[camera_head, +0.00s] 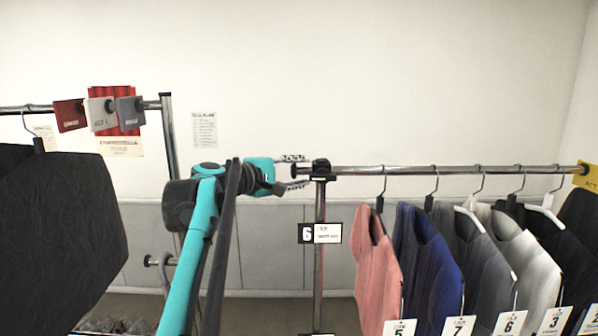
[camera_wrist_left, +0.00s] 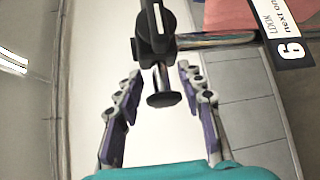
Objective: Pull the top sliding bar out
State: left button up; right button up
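The top sliding bar (camera_head: 450,170) is a thin metal rail running level along the right-hand rack, with garments hanging below it. A black clamp fitting (camera_head: 320,170) joins its left end to the upright post (camera_head: 319,240). In the left wrist view the black fitting (camera_wrist_left: 152,35) has a short metal stub ending in a dark round knob (camera_wrist_left: 165,99). My left gripper (camera_head: 294,171) is at that left end. In the wrist view my left gripper (camera_wrist_left: 160,74) is open, its fingers on either side of the stub and knob, with gaps showing. My right gripper is out of view.
Pink, blue, grey, white and black garments (camera_head: 376,270) with number tags hang on the right. A "6" sign (camera_head: 320,233) is on the post. Another rack (camera_head: 166,130) with a dark garment (camera_head: 60,230) stands at left. A pale wall is behind.

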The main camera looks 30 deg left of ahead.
pick_arm(q)
jog(key=shift+a, duration=0.1)
grip_shut()
jog(key=s+a+p, duration=0.1)
jog(key=s+a, duration=0.5)
jog(key=a, duration=0.4)
jog(key=s+a+p, duration=0.2)
jog(key=s+a, duration=0.5)
jog(key=a, duration=0.4)
jog(key=shift+a, duration=0.2)
jog(key=shift+s, duration=0.1)
grip_release()
